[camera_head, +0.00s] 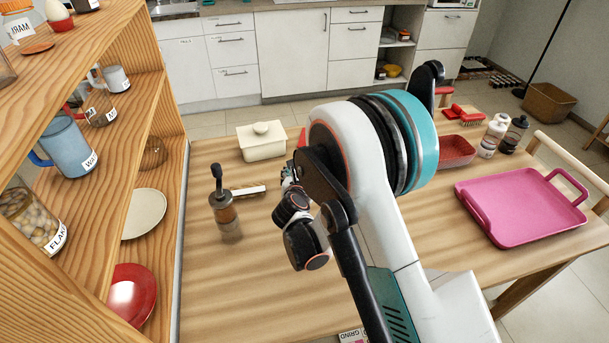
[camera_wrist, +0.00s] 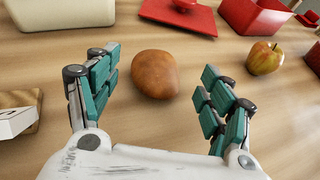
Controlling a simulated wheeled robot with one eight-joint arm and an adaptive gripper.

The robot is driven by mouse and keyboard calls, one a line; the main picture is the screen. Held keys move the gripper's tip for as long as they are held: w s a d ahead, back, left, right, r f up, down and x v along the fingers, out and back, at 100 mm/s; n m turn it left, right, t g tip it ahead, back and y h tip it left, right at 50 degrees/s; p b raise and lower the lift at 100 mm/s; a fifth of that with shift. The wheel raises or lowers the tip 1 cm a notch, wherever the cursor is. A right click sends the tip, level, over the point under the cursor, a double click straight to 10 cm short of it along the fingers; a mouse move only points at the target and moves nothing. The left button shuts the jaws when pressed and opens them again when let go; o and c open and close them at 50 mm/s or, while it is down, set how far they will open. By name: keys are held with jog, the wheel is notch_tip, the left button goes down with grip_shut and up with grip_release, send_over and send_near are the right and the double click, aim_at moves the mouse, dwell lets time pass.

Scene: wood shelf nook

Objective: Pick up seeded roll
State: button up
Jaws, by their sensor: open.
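The seeded roll (camera_wrist: 155,74) is a brown, rounded piece lying on the wooden table, near the middle of the wrist view. My gripper (camera_wrist: 160,82) is open, with one teal-padded finger on each side of the roll and clear space between each finger and it. The wrist view does not show clearly how high the fingers are above the table. In the head view the roll is hidden behind my arm, and the fingers are mostly hidden too.
A red-and-yellow apple (camera_wrist: 265,58) lies to the right of the roll. A red lidded piece (camera_wrist: 182,12) and red container (camera_wrist: 255,14) are beyond. A cream lidded dish (camera_head: 262,141), a brown bottle (camera_head: 226,214) and a pink tray (camera_head: 520,208) stand on the table. A wooden shelf (camera_head: 172,105) borders the left.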

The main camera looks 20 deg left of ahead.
jog(key=b+x, duration=0.2)
jog(key=x, duration=0.2)
jog(key=shift+w+a, duration=0.25)
jog(key=shift+w, duration=0.05)
jog(key=c, duration=1.1)
